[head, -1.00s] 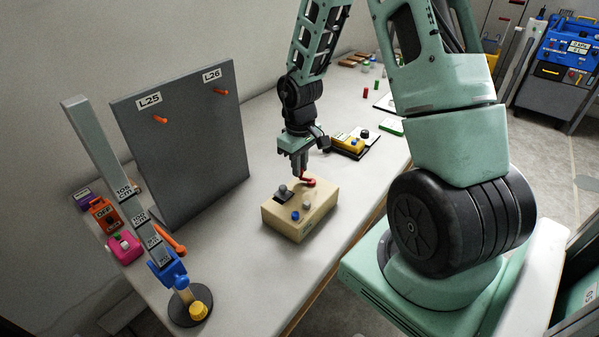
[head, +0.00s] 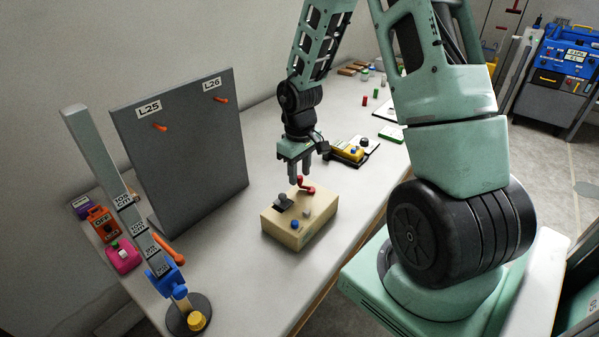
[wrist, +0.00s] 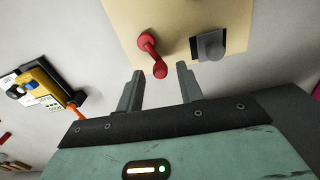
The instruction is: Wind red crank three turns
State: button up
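The red crank (head: 305,186) stands on top of a tan box (head: 312,230) on the table. It also shows in the wrist view (wrist: 152,55), its knob pointing toward my gripper. My gripper (head: 299,181) is above the box near the crank. In the wrist view my gripper (wrist: 158,75) has its two fingers apart, with a clear gap between them. The crank's knob end lies in line with that gap, near the fingertips. I cannot tell whether a finger touches it.
The box also carries a grey lever (head: 283,199), a blue knob (head: 295,224) and a grey knob (head: 306,212). A grey panel (head: 190,150) and a height post (head: 100,150) stand left. A yellow device (head: 347,152) sits behind. Bare table lies left of the box.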

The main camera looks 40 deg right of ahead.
aim_at(300, 176)
notch_tip(300, 176, up, 17)
jog(key=p, duration=1)
jog(key=shift+f, duration=0.15)
